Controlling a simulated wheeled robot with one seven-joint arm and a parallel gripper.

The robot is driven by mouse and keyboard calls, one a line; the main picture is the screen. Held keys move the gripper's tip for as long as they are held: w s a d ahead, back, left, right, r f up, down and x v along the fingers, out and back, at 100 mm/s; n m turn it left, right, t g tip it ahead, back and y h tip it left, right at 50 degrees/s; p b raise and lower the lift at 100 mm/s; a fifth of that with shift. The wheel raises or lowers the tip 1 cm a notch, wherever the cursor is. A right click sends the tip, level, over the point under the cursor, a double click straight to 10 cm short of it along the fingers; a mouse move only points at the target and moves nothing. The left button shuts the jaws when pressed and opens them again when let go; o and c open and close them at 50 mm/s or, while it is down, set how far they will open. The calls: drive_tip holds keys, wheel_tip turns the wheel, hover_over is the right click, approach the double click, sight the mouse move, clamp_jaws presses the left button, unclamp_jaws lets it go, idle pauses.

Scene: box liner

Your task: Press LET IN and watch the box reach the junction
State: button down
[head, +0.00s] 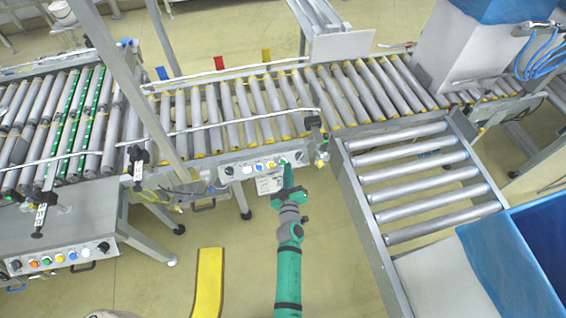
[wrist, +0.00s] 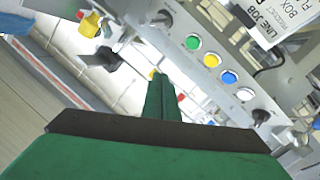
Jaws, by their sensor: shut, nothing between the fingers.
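My gripper (head: 287,168) is shut and empty, its green fingers (wrist: 161,98) pointing at the front of the middle button panel (head: 262,167). In the wrist view the panel shows a green button (wrist: 193,42), a yellow button (wrist: 211,60), a blue button (wrist: 229,78) and a white button (wrist: 245,94) between two black knobs. The fingertips appear beside this row; I cannot tell whether they touch anything. No label reading LET IN is legible. The roller conveyor (head: 235,108) runs behind the panel to the junction (head: 345,128) with a side roller lane (head: 420,185). No box shows on these rollers.
A second button panel (head: 60,257) is at lower left. A grey housing (head: 465,50) covers the conveyor's right end. A blue-lined container (head: 505,265) stands at lower right. A yellow strip (head: 208,280) lies on the floor. Metal posts cross the left side.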

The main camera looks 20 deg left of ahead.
sight(283, 163)
drive_tip(key=w+a+f, duration=0.2)
drive_tip(key=w+f, duration=0.2)
drive_tip(key=f, duration=0.1)
drive_tip(key=shift+a+f, duration=0.35)
idle(0.4)
drive_tip(key=shift+w, duration=0.15)
idle(1.5)
drive_tip(key=shift+w+a+f, duration=0.2)
drive_tip(key=shift+f, duration=0.1)
